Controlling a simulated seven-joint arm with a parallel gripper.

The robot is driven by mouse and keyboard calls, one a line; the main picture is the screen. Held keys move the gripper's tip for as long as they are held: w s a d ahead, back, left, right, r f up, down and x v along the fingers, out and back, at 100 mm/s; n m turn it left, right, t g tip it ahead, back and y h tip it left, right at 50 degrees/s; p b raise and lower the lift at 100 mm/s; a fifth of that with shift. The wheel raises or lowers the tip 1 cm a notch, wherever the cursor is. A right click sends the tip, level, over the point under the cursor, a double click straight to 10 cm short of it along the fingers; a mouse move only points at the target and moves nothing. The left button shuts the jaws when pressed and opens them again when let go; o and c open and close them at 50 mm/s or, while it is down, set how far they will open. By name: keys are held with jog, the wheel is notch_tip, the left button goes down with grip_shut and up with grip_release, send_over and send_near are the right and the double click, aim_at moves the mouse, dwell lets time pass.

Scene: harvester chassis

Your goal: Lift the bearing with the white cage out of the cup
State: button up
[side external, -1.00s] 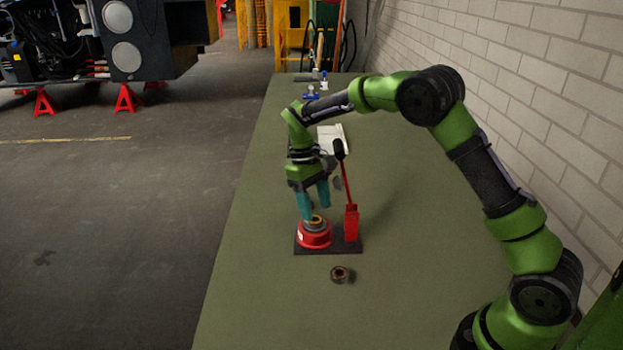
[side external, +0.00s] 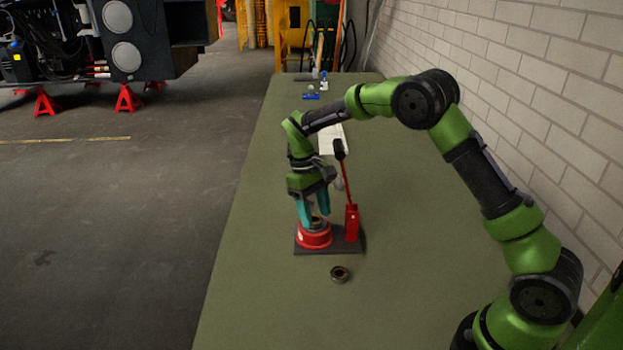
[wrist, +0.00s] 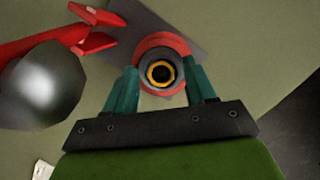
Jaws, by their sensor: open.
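The red cup (side external: 314,237) stands on a dark base plate on the bench. A bearing (wrist: 160,73) sits in the cup, with an orange-yellow ring around a dark centre; I cannot make out a white cage. My gripper (side external: 313,215) points down with its teal fingers at the cup's top. In the wrist view the open fingers (wrist: 161,76) stand on either side of the bearing, with the cup's rim around it. The fingers partly hide the bearing in the side view. I cannot tell whether they touch it.
A red lever post (side external: 352,222) with a black knob stands right of the cup, close to my gripper. A loose bearing (side external: 341,274) lies on the bench in front of the base plate. White paper (side external: 332,140) lies behind. The bench's right side is clear.

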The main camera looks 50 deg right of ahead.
aim_at(315, 219)
jog(key=shift+f, duration=0.4)
jog(key=shift+r, duration=0.1)
dwell(0.3)
jog(key=c, duration=0.8)
jog(key=shift+s+r+v, duration=0.1)
jog(key=shift+s+v, duration=0.15)
jog(key=shift+v, duration=0.9)
jog(key=shift+s+r+v, duration=0.1)
jog(key=shift+s+v, duration=0.2)
jog(key=shift+v, duration=0.8)
jog(key=shift+s+v, duration=0.25)
jog(key=shift+v, duration=0.9)
jog(key=shift+c, duration=0.3)
